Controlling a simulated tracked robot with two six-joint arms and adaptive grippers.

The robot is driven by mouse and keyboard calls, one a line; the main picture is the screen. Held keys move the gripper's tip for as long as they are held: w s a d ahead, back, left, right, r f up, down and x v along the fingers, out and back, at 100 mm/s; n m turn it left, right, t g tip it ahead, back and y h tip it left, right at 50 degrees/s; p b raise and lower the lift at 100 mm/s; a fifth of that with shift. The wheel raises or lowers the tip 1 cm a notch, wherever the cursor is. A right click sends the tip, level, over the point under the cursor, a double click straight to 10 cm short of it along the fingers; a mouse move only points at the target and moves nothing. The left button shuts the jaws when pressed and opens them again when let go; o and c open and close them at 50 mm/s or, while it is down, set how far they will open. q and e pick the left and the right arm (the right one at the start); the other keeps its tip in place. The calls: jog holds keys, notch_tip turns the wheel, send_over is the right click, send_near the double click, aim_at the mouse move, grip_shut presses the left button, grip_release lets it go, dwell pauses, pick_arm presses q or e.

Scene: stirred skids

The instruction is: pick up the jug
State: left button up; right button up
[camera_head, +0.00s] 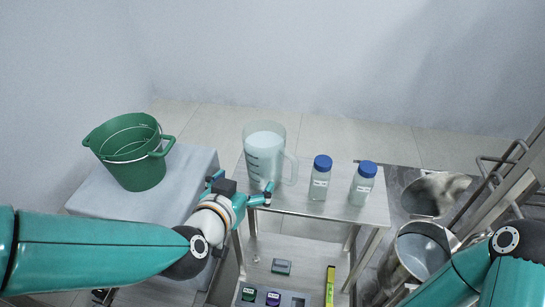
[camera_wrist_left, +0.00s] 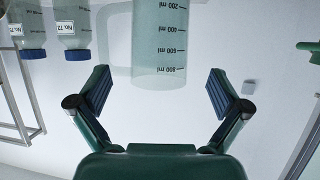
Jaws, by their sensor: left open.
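The jug (camera_head: 265,155) is a tall, translucent measuring jug with a handle on its right side. It stands upright near the left end of a small metal table. My left gripper (camera_head: 244,190) is open at the near left side of the jug. In the left wrist view, which looks upside down, the jug (camera_wrist_left: 160,40) shows its ml marks between and beyond the two spread fingers (camera_wrist_left: 157,92). No finger visibly touches it. Its pale handle (camera_wrist_left: 112,45) is to the left there. My right arm comes in at the lower right; its gripper is out of view.
Two blue-capped bottles (camera_head: 320,180) (camera_head: 363,186) stand right of the jug on the metal table (camera_head: 290,204). A green bucket (camera_head: 130,152) stands on a grey block at left. An open metal bin (camera_head: 420,252) is at right. Small items lie on the lower shelf (camera_head: 305,262).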

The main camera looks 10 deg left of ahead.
aim_at(259, 168)
pick_arm(q)
jog(key=b+x, duration=0.1)
jog(key=x, duration=0.6)
jog(key=shift+f, duration=0.2)
jog(key=b+x, duration=0.1)
jog(key=x, duration=0.4)
jog(key=shift+w+f, duration=0.1)
jog(key=shift+w, duration=0.35)
jog(key=c, duration=1.3)
jog(key=shift+c, duration=0.9)
jog(key=shift+r, duration=0.3)
